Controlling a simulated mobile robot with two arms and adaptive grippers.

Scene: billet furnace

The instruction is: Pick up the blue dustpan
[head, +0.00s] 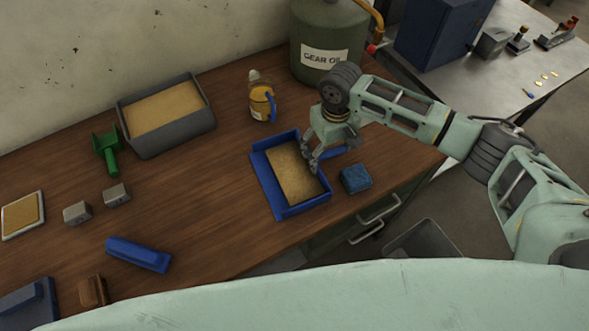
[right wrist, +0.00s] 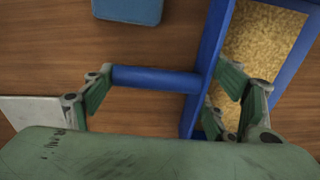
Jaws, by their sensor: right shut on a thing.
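The blue dustpan (head: 268,190) lies on the wooden bench, with yellowish granular material (head: 293,174) filling its pan. Its handle points to the right in the head view. My right gripper (head: 318,158) is at the dustpan's handle side and is shut on it. In the right wrist view, the blue handle (right wrist: 158,79) runs across between the fingers. One finger is at the handle's free end, and the other is by the pan's side wall (right wrist: 212,45). Part of the handle is hidden by the gripper in the head view. My left gripper is not in view.
A blue sponge-like block (head: 355,179) lies close right of the dustpan. A yellow bottle (head: 262,100) and the gear oil drum (head: 322,30) stand behind. A grey tray (head: 166,145), green scoop (head: 107,150) and blue brush-like block (head: 138,254) are left.

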